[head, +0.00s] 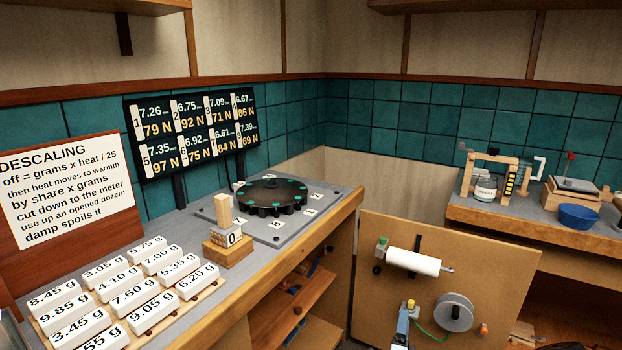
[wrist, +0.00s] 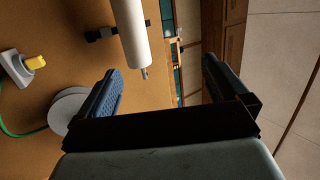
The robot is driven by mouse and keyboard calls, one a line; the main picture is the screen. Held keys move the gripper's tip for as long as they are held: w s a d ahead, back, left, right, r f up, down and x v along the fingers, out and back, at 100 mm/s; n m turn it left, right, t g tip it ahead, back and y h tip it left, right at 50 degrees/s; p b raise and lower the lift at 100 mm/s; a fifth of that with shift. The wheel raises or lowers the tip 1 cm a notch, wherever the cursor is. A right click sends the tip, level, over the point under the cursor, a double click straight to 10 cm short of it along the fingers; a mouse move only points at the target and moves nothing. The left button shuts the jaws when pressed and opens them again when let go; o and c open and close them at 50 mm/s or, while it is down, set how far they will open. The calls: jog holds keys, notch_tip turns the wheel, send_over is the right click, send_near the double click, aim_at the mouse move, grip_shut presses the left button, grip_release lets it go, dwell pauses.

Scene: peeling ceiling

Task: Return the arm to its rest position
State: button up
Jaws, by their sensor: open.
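My gripper (wrist: 160,66) shows in the wrist view with its two blue ridged fingers spread wide apart. Nothing is held between them. A brown board (wrist: 90,45) with a white roll (wrist: 130,30) lies beyond the fingers, and the roll's end is apart from them.
In the head view, an upright board (head: 390,290) carries a white roll (head: 413,262) and a grey reel (head: 454,313). A left counter (head: 265,258) holds labelled white blocks and a dark round wheel (head: 272,193). A right counter (head: 500,213) holds a blue bowl (head: 578,217).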

jog(key=w+a+r+n+g+y, duration=0.3)
jog(key=w+r+n+g+y, duration=0.15)
jog(key=n+y, duration=0.5)
jog(key=w+a+r+n+g+y, duration=0.2)
jog(key=w+r+n+g+y, duration=0.15)
jog(key=w+n+y, duration=0.4)
jog(key=s+d+r+n+g+h, duration=0.2)
jog(key=s+r+n+g+h, duration=0.15)
jog(key=r, duration=0.75)
jog(key=s+d+r+n+g+h, duration=0.1)
jog(key=s+r+n+g+h, duration=0.25)
jog(key=r, duration=0.75)
jog(key=s+a+r+m+g+h, duration=0.1)
jog(key=s+r+m+h, duration=0.15)
jog(key=s+r, duration=1.6)
jog(key=s+a+r, duration=0.1)
jog(key=s+r, duration=0.1)
jog(key=s, duration=0.6)
jog(key=s+a+r+g+y, duration=0.1)
jog(key=s+a+r, duration=0.1)
jog(key=s, duration=0.6)
jog(key=shift+s+a+r+m, duration=0.2)
jog(key=shift+s+a+m, duration=0.1)
jog(key=shift+s+m, duration=0.05)
